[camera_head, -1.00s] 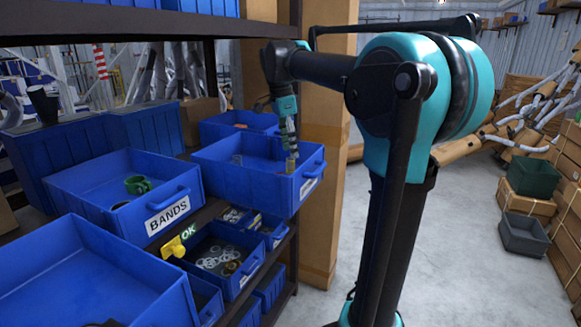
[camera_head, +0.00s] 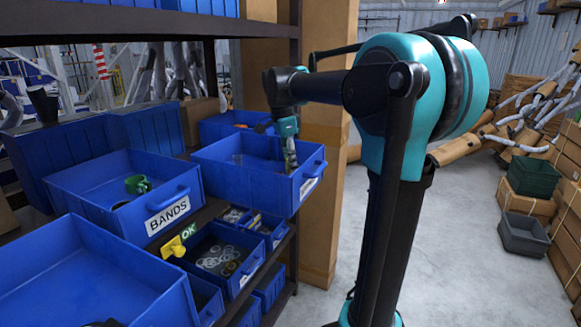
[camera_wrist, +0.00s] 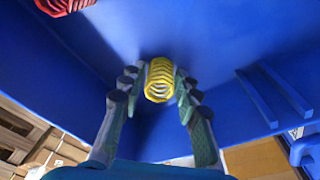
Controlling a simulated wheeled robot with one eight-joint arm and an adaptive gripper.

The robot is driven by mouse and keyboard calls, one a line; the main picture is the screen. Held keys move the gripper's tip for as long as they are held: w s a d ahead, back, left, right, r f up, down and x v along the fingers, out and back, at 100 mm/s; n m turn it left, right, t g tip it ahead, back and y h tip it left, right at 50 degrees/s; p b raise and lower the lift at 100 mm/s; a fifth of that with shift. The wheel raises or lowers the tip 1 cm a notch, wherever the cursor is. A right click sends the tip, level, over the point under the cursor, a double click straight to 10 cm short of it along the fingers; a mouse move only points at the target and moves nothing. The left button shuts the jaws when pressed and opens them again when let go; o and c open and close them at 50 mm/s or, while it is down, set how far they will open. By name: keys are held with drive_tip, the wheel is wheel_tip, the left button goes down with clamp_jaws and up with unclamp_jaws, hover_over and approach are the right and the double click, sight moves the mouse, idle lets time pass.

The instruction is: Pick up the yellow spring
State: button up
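The yellow spring (camera_wrist: 159,80) stands in a blue bin in the wrist view, its coils facing the camera. My gripper (camera_wrist: 160,88) has one finger on each side of it. The fingertips are very close to the coils, with thin gaps seeming to remain, so the fingers look open around it. In the head view my gripper (camera_head: 291,162) points down inside the blue bin (camera_head: 247,182) at the right end of the shelf. The spring is not clearly visible there.
A red spring (camera_wrist: 62,4) lies at the upper left of the wrist view. The bin's front wall is close to my gripper. The BANDS bin (camera_head: 100,182) with a green item (camera_head: 137,184) stands to the left. A shelf board (camera_head: 150,22) runs above.

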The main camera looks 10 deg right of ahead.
drive_tip(key=c, duration=0.5)
drive_tip(key=shift+o, duration=0.2)
